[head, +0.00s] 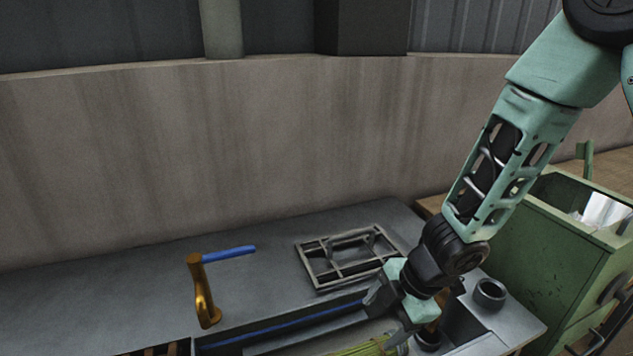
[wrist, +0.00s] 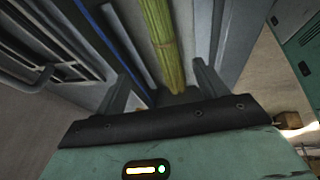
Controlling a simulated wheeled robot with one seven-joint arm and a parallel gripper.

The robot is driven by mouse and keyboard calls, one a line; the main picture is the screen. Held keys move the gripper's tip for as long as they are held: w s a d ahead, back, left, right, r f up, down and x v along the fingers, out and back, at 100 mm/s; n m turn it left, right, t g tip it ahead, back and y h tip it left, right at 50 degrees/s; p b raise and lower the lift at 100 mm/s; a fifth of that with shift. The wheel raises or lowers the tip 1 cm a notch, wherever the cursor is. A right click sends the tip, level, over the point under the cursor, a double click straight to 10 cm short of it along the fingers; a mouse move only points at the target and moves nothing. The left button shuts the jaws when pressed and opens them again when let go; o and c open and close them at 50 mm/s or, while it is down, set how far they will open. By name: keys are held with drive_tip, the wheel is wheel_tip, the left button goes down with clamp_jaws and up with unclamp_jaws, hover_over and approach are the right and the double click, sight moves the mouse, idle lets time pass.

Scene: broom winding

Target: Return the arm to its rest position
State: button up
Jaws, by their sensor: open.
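My arm reaches down from the upper right in the head view, bent over the workbench (head: 120,275). My gripper (head: 380,303) is low over the bench's long channel. In the wrist view my gripper (wrist: 175,88) is open, with its two grey fingers wide apart. A yellow-green broom bundle (wrist: 160,40) shows between the fingers, with a gap on each side. Its bristles (head: 365,347) also show at the bottom edge of the head view, partly cut off. I cannot tell how far the bundle is below the fingers.
A metal frame (head: 318,270) lies on the bench left of my gripper. An orange crank with a blue handle (head: 228,253) stands farther left. A short dark cylinder (head: 490,292) and a green bin (head: 560,240) are at right. A concrete wall (head: 200,150) stands behind.

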wheel_tip(320, 180, up, 8)
drive_tip(key=s+m+t+h, duration=0.2)
drive_tip(key=m+h, duration=0.1)
drive_tip(key=m, duration=0.3)
drive_tip(key=s+r+m+g, duration=0.1)
drive_tip(key=s+r+m, duration=0.2)
drive_tip(key=s, duration=0.5)
drive_tip(key=s+a+r+m+g+h, duration=0.1)
drive_tip(key=s+r+m, duration=0.3)
drive_tip(key=s, duration=0.4)
drive_tip(key=shift+a+g, duration=0.2)
drive_tip(key=shift+g, duration=0.5)
